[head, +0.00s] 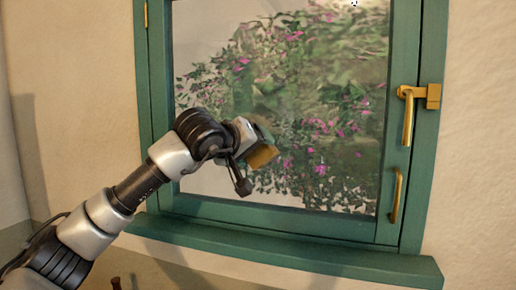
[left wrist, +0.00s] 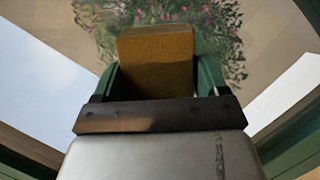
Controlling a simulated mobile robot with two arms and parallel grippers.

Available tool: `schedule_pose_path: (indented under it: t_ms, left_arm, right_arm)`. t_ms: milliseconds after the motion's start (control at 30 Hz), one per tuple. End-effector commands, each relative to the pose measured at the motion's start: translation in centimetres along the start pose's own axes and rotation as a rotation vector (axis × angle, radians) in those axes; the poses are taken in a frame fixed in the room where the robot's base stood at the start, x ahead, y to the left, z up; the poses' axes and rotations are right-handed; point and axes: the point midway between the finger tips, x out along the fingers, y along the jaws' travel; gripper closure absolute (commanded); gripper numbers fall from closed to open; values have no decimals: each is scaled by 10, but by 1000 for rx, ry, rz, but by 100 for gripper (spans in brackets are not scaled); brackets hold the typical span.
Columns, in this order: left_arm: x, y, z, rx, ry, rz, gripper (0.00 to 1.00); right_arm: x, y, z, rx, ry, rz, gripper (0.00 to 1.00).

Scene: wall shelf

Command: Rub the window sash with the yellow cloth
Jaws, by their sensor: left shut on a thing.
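The window sash (head: 398,140) is a green frame around a glass pane, with pink-flowered foliage behind it. My left gripper (head: 258,148) is in front of the lower middle of the pane. It is shut on the yellow cloth (head: 263,157), which looks like a thick folded block. In the left wrist view the cloth (left wrist: 155,62) sits between the two green fingers of the gripper (left wrist: 155,80), facing the glass. I cannot tell whether the cloth touches the pane. My right gripper is not in view.
A brass latch handle (head: 408,118) and a brass pull (head: 396,196) stick out on the sash's right side. A green sill (head: 290,256) juts out below the window. Plain beige wall (head: 478,130) lies to the right.

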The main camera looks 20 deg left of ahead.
Motion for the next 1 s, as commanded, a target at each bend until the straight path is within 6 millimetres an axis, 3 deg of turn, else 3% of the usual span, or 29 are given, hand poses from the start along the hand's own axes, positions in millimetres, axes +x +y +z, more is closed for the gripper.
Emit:
schedule_pose_path:
  t_ms: [800,1000]
  left_arm:
    - [-14,-44,-34,-3,2,-5,45]
    - [-16,-45,-38,-1,2,-2,45]
  right_arm:
    - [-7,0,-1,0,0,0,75]
    - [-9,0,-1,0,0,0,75]
